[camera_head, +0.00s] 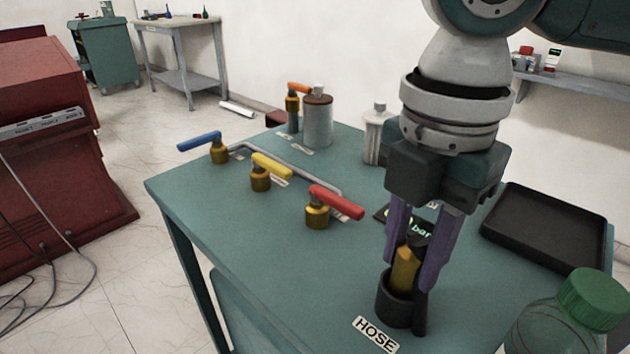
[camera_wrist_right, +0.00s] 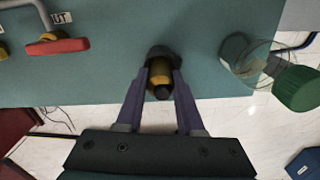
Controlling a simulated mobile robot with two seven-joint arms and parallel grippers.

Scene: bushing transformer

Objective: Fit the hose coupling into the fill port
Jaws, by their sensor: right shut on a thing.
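The hose coupling (camera_head: 404,268), a yellow brass piece, stands about upright in a dark round holder (camera_head: 396,308) behind the HOSE label. My right gripper (camera_head: 410,276) points down with its purple fingers shut on the coupling. The wrist view shows the coupling (camera_wrist_right: 160,75) between the fingertips, with the dark holder around its far end. How deep it sits is partly hidden by the fingers. At the back stand a grey cylinder with a brown top (camera_head: 317,120) and a pale post (camera_head: 376,137); I cannot tell which is the fill port. My left gripper is out of view.
Blue (camera_head: 200,140), yellow (camera_head: 271,166) and red (camera_head: 337,202) valve handles stand along a pipe on the green bench (camera_head: 270,270). A small display lies behind my fingers. A black tray (camera_head: 545,226) is at right. A green-capped jar (camera_head: 590,298) stands at front right.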

